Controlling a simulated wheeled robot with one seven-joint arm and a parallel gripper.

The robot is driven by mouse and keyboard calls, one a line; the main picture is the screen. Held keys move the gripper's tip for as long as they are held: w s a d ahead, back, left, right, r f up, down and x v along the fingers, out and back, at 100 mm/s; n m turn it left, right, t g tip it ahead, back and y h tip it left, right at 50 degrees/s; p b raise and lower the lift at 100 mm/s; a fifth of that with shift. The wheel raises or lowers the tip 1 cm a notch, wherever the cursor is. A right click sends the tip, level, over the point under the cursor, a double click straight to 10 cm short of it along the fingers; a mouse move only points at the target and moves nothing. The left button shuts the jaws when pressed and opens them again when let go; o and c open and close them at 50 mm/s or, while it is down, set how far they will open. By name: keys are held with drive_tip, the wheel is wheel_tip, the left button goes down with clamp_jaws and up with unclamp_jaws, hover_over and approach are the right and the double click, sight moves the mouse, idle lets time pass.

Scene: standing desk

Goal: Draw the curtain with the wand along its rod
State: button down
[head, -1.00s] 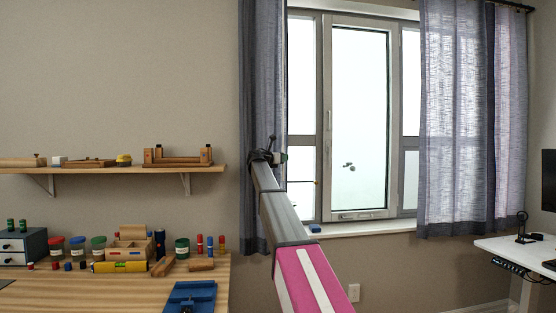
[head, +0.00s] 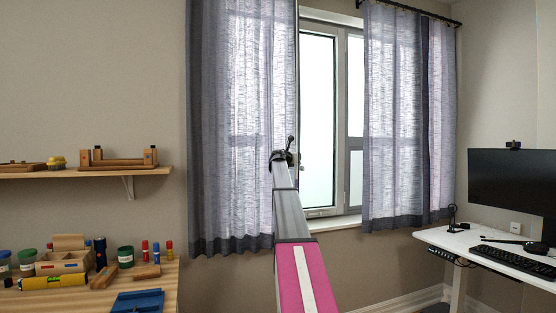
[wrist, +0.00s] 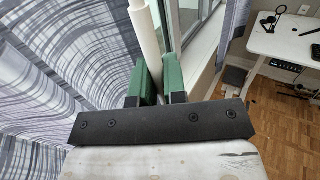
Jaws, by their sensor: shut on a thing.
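The left curtain (head: 240,130), sheer grey-violet with a dark hem, hangs spread over the left part of the window. In the wrist view it fills the left side in folds (wrist: 50,90). A pale wand (wrist: 145,35) stands upright beside the curtain's edge. My gripper (wrist: 158,80), with green fingers, is shut on the wand; the contact itself is partly hidden. In the head view my gripper (head: 284,158) is at the left curtain's right edge, and the wand is hard to make out there. The right curtain (head: 395,120) hangs apart, with window glass between. The rod (head: 440,17) shows at the upper right.
The window (head: 319,120) and its sill (head: 335,224) lie behind the curtains. A wooden workbench with toys and a shelf (head: 85,173) stand at the left. A white desk (head: 470,240) with a monitor (head: 510,185) stands at the right.

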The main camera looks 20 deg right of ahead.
drive_tip(key=s+d, duration=0.1)
drive_tip(key=d, duration=1.4)
drive_tip(key=s+d, duration=0.1)
drive_tip(key=d, duration=1.4)
drive_tip(key=s+d, duration=0.1)
drive_tip(key=d, duration=1.4)
drive_tip(key=c, duration=1.2)
unclamp_jaws()
drive_tip(key=shift+d, duration=0.15)
approach(368, 155)
drive_tip(key=v, duration=0.4)
drive_tip(key=shift+s+f, duration=0.1)
drive_tip(key=shift+s, duration=0.1)
drive_tip(key=shift+a, duration=0.25)
